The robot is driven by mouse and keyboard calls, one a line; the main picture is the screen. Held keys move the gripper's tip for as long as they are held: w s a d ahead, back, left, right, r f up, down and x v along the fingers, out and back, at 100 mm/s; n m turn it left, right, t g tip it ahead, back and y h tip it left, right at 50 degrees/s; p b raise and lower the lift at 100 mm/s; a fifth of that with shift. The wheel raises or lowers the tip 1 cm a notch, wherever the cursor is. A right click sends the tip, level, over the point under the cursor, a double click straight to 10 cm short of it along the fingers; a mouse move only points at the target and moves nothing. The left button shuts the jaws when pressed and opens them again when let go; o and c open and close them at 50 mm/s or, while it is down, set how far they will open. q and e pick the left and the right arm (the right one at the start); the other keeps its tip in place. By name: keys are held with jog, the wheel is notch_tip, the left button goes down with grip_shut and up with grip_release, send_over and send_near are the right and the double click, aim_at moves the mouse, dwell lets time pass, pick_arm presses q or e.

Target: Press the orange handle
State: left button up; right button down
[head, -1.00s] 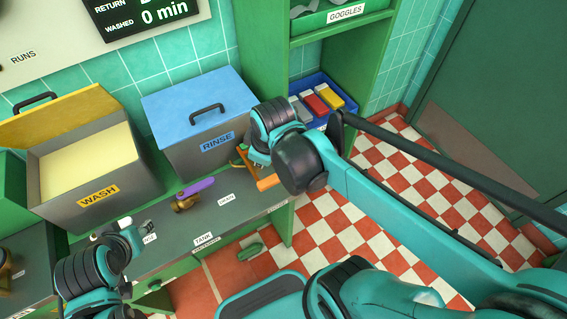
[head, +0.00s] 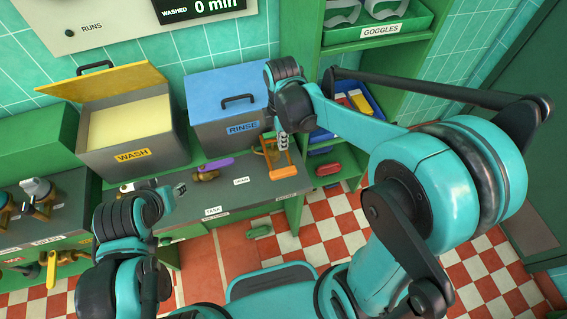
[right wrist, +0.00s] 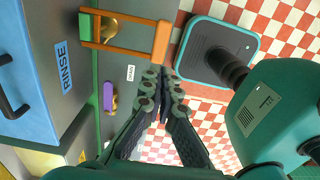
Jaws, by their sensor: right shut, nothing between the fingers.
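The orange handle (head: 283,173) is a bar across the end of two orange arms, at the right end of the grey counter. In the right wrist view the orange bar (right wrist: 162,43) and its arms reach out from a green base (right wrist: 86,28). My right gripper (head: 283,151) is shut and empty, pointing down close to the orange handle. In the right wrist view its fingertips (right wrist: 161,73) are beside the near end of the bar; I cannot tell whether they touch. My left gripper (head: 182,188) is over the counter's left part; its jaws are too small to read.
A purple-handled valve (head: 213,166) sits on the counter left of the orange handle. Behind stand the blue-lidded RINSE bin (head: 231,110) and the open WASH bin (head: 137,150). A green shelf (head: 372,37) with goggles rises at the right. Checkered floor lies in front.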

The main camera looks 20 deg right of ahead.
jog(key=b, duration=0.5)
send_near(283, 178)
jog(key=f, duration=0.1)
jog(key=w+f, duration=0.1)
jog(key=f, duration=0.3)
jog(key=shift+w+d, duration=0.15)
jog(key=shift+w, duration=0.25)
jog(key=shift+f, duration=0.1)
jog(key=f+t+b, duration=0.1)
jog(key=f+b, duration=0.3)
jog(key=f+t+b, duration=0.1)
jog(key=f+b, duration=0.1)
jog(key=shift+s+f+t, duration=0.2)
jog(key=shift+s+t, duration=0.1)
jog(key=shift+s, duration=0.05)
jog(key=shift+w+f+b, duration=0.1)
jog(key=shift+f+b, duration=0.3)
jog(key=shift+f, duration=0.05)
jog(key=shift+s, duration=0.2)
